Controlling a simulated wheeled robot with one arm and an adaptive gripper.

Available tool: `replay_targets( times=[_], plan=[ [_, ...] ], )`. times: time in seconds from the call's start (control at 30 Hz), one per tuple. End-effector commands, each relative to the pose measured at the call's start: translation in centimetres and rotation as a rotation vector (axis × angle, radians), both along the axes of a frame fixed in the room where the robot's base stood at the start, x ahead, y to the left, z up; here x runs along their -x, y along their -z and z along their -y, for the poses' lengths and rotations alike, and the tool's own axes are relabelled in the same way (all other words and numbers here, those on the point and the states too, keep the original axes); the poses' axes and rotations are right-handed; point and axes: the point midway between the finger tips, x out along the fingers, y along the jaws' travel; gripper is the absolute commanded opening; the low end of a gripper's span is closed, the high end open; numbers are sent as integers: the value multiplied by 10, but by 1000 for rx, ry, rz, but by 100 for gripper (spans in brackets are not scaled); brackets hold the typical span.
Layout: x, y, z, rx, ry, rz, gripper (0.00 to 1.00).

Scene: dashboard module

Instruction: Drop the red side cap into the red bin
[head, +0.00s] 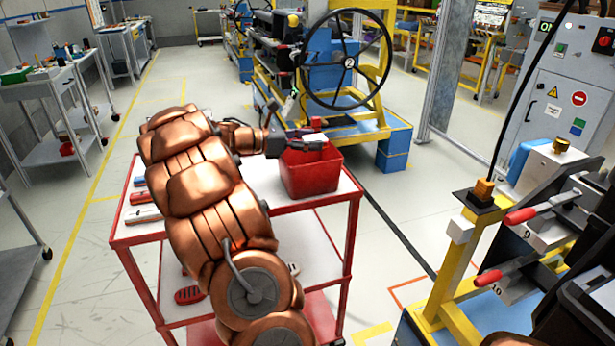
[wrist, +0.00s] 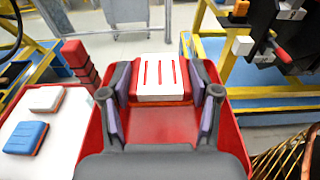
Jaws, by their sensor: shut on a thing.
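The red side cap (wrist: 160,84), red with a white slotted face, sits between the two fingers of my gripper (wrist: 162,100) in the wrist view. The fingers are shut on its left and right sides. The red bin (head: 311,177) stands on the right part of the red-framed table in the head view. My gripper (head: 303,145) is over the bin's opening there, and the cap is hard to make out. In the wrist view the bin's red walls (wrist: 238,139) show on both sides below the gripper.
The red-framed table (head: 135,234) carries several parts along its left side. A white-and-red part (wrist: 46,99) and a blue part (wrist: 25,138) lie left of the bin in the wrist view. A steering-wheel stand (head: 345,60) is behind the table. A yellow-framed fixture (head: 455,260) stands to the right.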

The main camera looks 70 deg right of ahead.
Motion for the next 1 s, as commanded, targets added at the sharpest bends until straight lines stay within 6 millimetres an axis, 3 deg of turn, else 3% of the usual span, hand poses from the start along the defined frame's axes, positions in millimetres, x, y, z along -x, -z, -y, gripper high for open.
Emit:
replay_targets(
  times=[0.1,0.37,0.4,0.6,0.7,1.0],
  plan=[
    [0,8,0,0,0,0,27],
    [0,7,0,0,0,0,27],
    [0,7,0,0,0,0,62],
    [0,7,0,0,0,0,83],
    [0,8,0,0,0,0,91],
    [-1,7,0,0,0,0,91]
  ],
)
